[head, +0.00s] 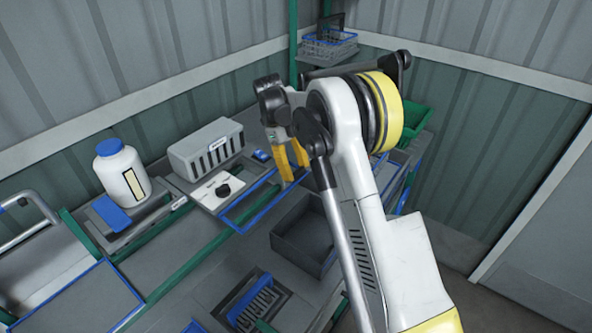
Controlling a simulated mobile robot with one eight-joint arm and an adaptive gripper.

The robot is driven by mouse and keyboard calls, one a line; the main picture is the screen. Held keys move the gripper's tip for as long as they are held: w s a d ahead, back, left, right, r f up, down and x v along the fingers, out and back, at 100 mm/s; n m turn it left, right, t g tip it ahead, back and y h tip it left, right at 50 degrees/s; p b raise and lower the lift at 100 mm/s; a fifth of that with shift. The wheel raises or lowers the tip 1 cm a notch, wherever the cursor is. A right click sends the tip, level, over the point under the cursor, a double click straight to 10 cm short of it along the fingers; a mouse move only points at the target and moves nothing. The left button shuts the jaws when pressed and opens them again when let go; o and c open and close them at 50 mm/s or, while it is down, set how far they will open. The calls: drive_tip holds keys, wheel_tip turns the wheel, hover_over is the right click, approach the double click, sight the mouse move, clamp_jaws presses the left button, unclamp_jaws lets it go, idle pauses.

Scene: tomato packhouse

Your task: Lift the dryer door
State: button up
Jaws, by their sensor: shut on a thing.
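The dryer appears to be the grey box with dark slots (206,149) at the middle left, with a white panel and black knob in front of it. A blue-edged frame (236,219), which looks like the dryer door, lies just right of the panel. My gripper (293,178) points down at the far right end of this frame, its yellow fingers closed on its edge. The exact grip point and the door's hinge are hard to make out. The frame looks low, close to bench level.
A white bottle with a blue lid (122,172) stands on the left. A dark open bin (303,236) is below my gripper. A green crate (410,122) and a grey wire basket (328,47) are at the back. Corrugated walls close off the corner.

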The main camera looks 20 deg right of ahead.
drive_tip(key=o, duration=1.4)
drive_tip(key=shift+o, duration=0.2)
drive_tip(key=v, duration=1.2)
